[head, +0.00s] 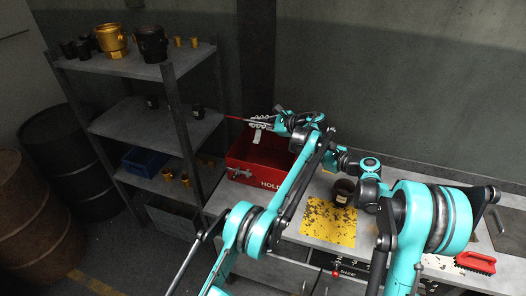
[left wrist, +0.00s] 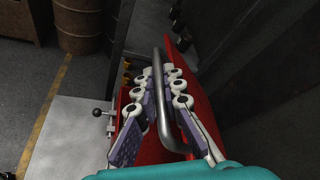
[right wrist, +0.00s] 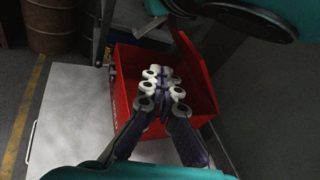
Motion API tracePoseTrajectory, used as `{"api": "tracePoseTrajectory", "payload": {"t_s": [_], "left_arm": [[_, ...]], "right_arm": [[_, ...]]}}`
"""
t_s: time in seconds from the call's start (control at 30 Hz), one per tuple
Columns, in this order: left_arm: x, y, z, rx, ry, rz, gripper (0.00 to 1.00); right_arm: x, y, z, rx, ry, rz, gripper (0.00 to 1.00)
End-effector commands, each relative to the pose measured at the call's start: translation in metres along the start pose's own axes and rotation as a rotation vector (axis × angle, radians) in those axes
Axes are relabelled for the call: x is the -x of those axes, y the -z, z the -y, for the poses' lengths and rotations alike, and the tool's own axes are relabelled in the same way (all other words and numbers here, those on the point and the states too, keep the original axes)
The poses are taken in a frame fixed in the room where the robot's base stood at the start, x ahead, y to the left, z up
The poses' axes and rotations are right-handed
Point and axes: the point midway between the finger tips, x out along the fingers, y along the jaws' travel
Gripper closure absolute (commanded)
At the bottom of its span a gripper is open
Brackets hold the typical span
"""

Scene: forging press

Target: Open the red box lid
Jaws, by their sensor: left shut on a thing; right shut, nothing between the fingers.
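The red box (head: 236,161) sits on the left end of the workbench, with lettering on its front. Its top is open in the head and right wrist views, and the red lid (right wrist: 190,68) stands raised and tilted at its far side. My left gripper (head: 262,123) is at the lid. In the left wrist view its fingers (left wrist: 164,88) are closed around the metal bar handle (left wrist: 161,110) in front of the red lid. My right gripper (right wrist: 163,84) is shut and empty, over the box in the right wrist view; in the head view the left forearm hides it.
A shelf rack (head: 140,120) with metal cups stands left of the bench. A dark cup (head: 343,190) stands on a yellow mat (head: 322,221), right of the box. A red brush (head: 475,262) lies at the far right. My arms crowd together above the bench.

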Motion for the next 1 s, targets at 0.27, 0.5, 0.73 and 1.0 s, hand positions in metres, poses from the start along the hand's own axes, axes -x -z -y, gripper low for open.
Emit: {"api": "tracePoseTrajectory", "payload": {"t_s": [0.27,0.5,0.73,1.0], "left_arm": [[0.000,-0.001,0.000,0.000,0.001,0.002,1.00],[0.000,-0.001,0.000,0.000,0.001,0.001,1.00],[0.000,-0.001,0.000,0.000,0.001,0.001,1.00],[0.000,-0.001,0.000,0.000,0.001,0.001,1.00]], "right_arm": [[-0.053,0.050,-0.033,-0.489,-0.174,0.220,1.00],[-0.067,0.080,-0.065,-0.770,-0.322,0.326,1.00],[-0.072,0.087,-0.076,-0.855,-0.374,0.354,1.00],[-0.112,0.067,-0.085,-0.855,-0.377,0.353,1.00]]}}
